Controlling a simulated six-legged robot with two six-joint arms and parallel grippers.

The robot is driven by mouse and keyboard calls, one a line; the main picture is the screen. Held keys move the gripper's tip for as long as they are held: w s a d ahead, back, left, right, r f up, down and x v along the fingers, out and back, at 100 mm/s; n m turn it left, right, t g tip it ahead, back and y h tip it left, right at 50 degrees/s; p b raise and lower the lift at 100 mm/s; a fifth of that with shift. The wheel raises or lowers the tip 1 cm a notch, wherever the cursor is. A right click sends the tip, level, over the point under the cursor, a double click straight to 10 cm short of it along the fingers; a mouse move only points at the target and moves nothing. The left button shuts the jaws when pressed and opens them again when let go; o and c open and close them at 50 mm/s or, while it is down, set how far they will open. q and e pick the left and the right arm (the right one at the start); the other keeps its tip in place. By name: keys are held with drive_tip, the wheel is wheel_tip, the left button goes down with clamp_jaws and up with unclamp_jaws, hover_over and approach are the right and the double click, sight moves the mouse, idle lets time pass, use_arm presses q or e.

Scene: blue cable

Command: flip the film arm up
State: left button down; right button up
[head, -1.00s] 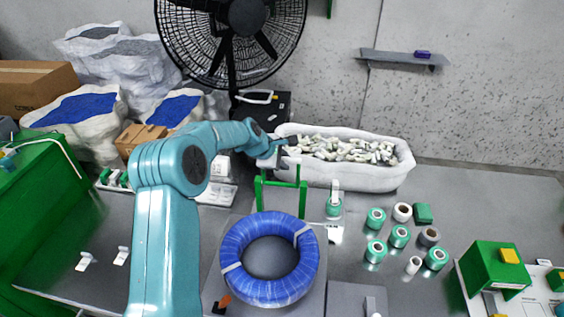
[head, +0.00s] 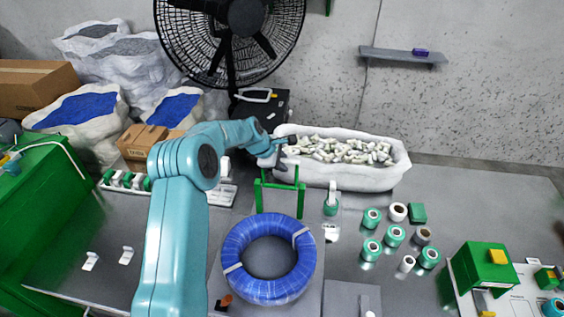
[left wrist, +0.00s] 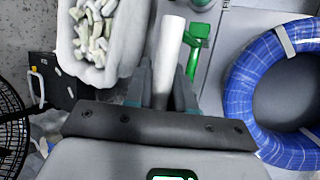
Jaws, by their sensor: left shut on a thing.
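The green film arm frame (head: 280,187) stands behind the blue cable coil (head: 268,259), with two posts and a crossbar. My left gripper (head: 284,158) is at the top of this frame, in front of the white bin. In the left wrist view my left gripper (left wrist: 163,88) is shut on a white tube (left wrist: 169,55), which looks like part of the film arm. A green part (left wrist: 196,45) shows beside the tube, and the coil (left wrist: 262,85) lies to the right. The tube's join to the frame is hidden. My right gripper is not in view.
A white bin of small parts (head: 400,170) stands just behind the frame. Several green and white rolls (head: 393,236) stand on the table to the right. A black fan (head: 232,40) is behind, and sacks (head: 85,108) are at the left.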

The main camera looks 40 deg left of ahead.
use_arm(q)
drive_tip(key=shift+f, duration=0.15)
idle(0.8)
drive_tip(key=c, duration=1.1)
unclamp_jaws()
drive_tip(key=shift+o, duration=0.2)
drive_tip(key=b+v, duration=0.3)
drive_tip(key=v, duration=1.3)
drive_tip(key=shift+b, duration=0.3)
drive_tip(key=shift+a, duration=0.1)
